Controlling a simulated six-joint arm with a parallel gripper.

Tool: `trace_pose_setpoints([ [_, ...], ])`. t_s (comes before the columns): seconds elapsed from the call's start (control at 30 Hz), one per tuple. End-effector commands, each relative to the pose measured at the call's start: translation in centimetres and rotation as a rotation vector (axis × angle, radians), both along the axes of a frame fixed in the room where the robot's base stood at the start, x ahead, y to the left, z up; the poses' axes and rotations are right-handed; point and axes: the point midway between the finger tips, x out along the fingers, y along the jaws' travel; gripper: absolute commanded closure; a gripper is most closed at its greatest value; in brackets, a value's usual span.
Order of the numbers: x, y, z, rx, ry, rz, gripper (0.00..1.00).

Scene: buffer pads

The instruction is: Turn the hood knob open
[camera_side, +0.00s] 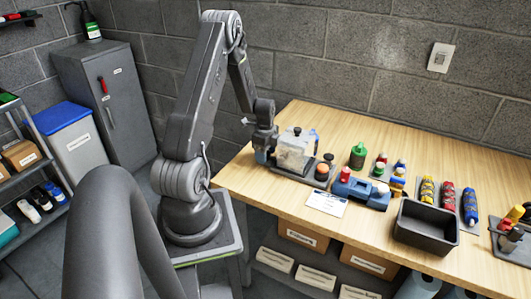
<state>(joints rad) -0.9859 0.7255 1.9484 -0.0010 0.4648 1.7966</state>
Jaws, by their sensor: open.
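A clear box-shaped hood (293,154) stands on a dark base plate (300,179) at the left part of the wooden table. A small dark knob (297,130) sits on top of the hood. Its turn position is too small to tell. A black-topped post (328,158) and an orange-topped piece (321,170) stand at the right end of the base plate. My gripper (262,156) points down at the left side of the hood, lower than the top knob. It is open and looks empty. Whether it touches the hood cannot be told.
A blue tool (314,137) rises behind the hood. A green container (357,156), a blue block (361,192) and a white card (327,202) are to the right. An empty black bin (426,223) is at the front edge. The back of the table (400,138) is clear.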

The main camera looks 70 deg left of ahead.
Motion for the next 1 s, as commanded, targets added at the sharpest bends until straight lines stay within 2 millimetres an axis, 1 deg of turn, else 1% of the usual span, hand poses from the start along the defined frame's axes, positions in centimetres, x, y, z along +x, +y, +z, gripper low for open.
trace_pose_setpoints([
  [0.07, 0.01, 0.01, 0.02, 0.0, 0.0, 0.0, 0.43],
  [0.5, 0.0, 0.0, 0.05, 0.0, 0.0, 0.0, 0.85],
  [0.57, 0.0, 0.0, 0.05, 0.0, 0.0, 0.0, 0.9],
  [0.83, 0.0, 0.0, 0.06, 0.0, 0.0, 0.034, 0.9],
  [1.0, -0.01, 0.0, 0.07, 0.0, 0.0, 0.119, 0.9],
])
